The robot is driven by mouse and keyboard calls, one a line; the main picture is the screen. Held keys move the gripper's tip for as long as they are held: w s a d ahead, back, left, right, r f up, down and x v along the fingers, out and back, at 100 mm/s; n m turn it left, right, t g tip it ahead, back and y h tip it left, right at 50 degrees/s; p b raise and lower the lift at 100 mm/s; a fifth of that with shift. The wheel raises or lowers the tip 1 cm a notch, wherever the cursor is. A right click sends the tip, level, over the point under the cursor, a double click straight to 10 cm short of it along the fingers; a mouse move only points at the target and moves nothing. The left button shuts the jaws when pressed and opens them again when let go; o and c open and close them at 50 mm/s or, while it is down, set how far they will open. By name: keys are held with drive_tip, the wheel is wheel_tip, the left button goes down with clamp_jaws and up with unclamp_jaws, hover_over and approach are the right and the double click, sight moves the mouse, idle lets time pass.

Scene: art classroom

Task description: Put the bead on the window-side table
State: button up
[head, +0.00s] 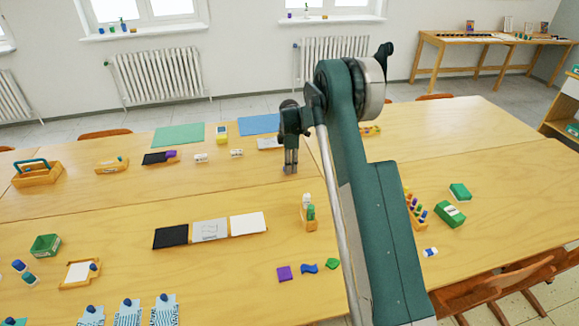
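My gripper (290,168) points down over the far half of the large wooden tables, left of my green arm. Its fingers look close together, but they are too small to tell whether they are open or shut, or hold anything. I cannot pick out the bead for certain. Small purple (284,273), blue (309,267) and green (332,264) pieces lie on the near table. The far table (85,202) is on the side toward the windows. Another narrow wooden table (428,41) stands against the back wall at right.
Green (179,136) and blue (258,123) mats lie at the far edge. Black, grey and white panels (210,231) lie in the middle. A wooden holder (308,213) with bottles stands below my gripper. A green box (450,215) is at right.

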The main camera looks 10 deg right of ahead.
drive_tip(key=shift+o, duration=1.3)
drive_tip(key=shift+r, duration=0.15)
wheel_tip(320, 180, up, 12)
drive_tip(key=p, duration=0.2)
